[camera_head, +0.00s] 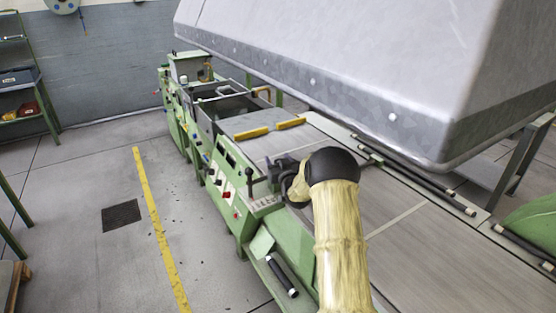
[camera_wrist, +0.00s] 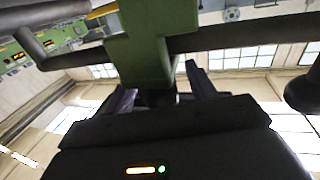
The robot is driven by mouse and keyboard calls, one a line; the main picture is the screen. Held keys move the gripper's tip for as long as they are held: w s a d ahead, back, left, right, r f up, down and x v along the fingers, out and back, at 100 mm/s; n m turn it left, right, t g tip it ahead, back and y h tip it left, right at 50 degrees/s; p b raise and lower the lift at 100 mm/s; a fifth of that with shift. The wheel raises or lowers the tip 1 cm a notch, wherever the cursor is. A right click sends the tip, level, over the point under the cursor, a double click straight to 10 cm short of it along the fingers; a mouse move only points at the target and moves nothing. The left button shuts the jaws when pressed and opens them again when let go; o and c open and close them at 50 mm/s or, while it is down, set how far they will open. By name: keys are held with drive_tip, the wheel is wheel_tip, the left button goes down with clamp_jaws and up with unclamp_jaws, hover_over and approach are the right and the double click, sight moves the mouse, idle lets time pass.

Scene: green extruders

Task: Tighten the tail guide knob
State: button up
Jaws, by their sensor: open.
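In the wrist view a green block (camera_wrist: 158,45) on a dark horizontal bar (camera_wrist: 245,38) fills the upper middle. A dark, stubby part, which looks like the knob (camera_wrist: 157,98), shows under the block, partly shadowed. My gripper (camera_wrist: 160,90) is open, with one finger on each side of this dark part. I cannot tell whether the fingers touch it. In the head view my gripper (camera_head: 283,170) is at the near side of the green machine (camera_head: 285,232), beside its control panel. The knob cannot be made out there.
A black-topped lever (camera_head: 249,176) and a red button (camera_head: 226,195) are close left of my gripper. A big grey hood (camera_head: 350,60) hangs over the machine bed. A dark rounded end (camera_wrist: 302,92) is at the wrist view's right. The floor left of the machine is mostly clear.

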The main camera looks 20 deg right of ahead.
drive_tip(key=c, duration=1)
drive_tip(key=shift+h+b, duration=0.3)
drive_tip(key=shift+b, duration=0.25)
drive_tip(key=shift+a+f+m+h+b, duration=0.1)
drive_tip(key=shift+m+h+b, duration=0.5)
drive_tip(key=shift+b, duration=0.1)
drive_tip(key=shift+d+m+g+h+b, duration=0.2)
drive_tip(key=shift+m+g+h+b, duration=0.2)
drive_tip(key=shift+m+h+b, duration=0.6)
drive_tip(key=shift+d+m+g+h+b, duration=0.15)
drive_tip(key=shift+m+g+h+b, duration=0.35)
drive_tip(key=shift+h, duration=0.9)
drive_tip(key=o, duration=1)
